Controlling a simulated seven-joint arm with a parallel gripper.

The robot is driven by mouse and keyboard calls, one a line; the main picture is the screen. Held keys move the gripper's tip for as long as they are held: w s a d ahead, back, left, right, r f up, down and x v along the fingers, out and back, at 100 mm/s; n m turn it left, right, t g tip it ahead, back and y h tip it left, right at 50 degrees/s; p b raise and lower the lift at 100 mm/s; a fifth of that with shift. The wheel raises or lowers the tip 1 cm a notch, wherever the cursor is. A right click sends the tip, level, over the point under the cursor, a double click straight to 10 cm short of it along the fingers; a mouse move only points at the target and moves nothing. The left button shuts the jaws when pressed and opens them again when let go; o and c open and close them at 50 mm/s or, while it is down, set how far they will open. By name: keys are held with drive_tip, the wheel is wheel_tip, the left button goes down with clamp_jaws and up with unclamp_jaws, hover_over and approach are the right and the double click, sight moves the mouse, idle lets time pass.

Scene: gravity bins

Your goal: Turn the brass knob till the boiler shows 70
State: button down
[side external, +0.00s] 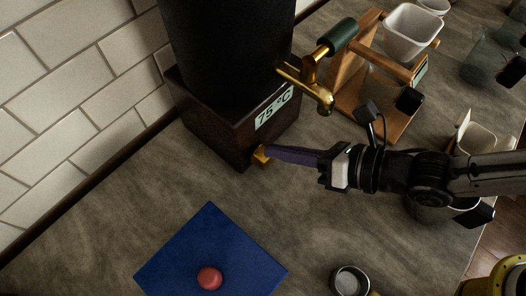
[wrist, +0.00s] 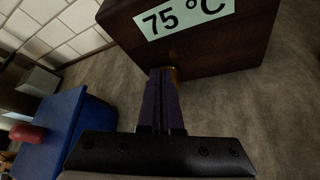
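The boiler is a black cylinder (side external: 225,50) on a dark brown base (side external: 222,125). Its display (side external: 273,108) reads 75 °C, and the same reading shows in the wrist view (wrist: 184,14). The brass knob (side external: 261,154) sits low on the front of the base, below the display. My gripper (side external: 271,154) reaches in from the right with its purple fingers at the knob. In the wrist view the fingers (wrist: 162,80) lie close together and cover most of the knob (wrist: 175,74). They appear closed around it.
A brass tap with a green handle (side external: 339,36) juts out above my fingers. A wooden stand (side external: 357,100) with a white dripper (side external: 411,30) stands behind my arm. A blue block (side external: 205,250) with a red knob lies at front left. The counter between is clear.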

drive_tip(key=shift+r, duration=0.35)
drive_tip(key=shift+s+d, duration=2.05)
drive_tip(key=shift+d, duration=0.15)
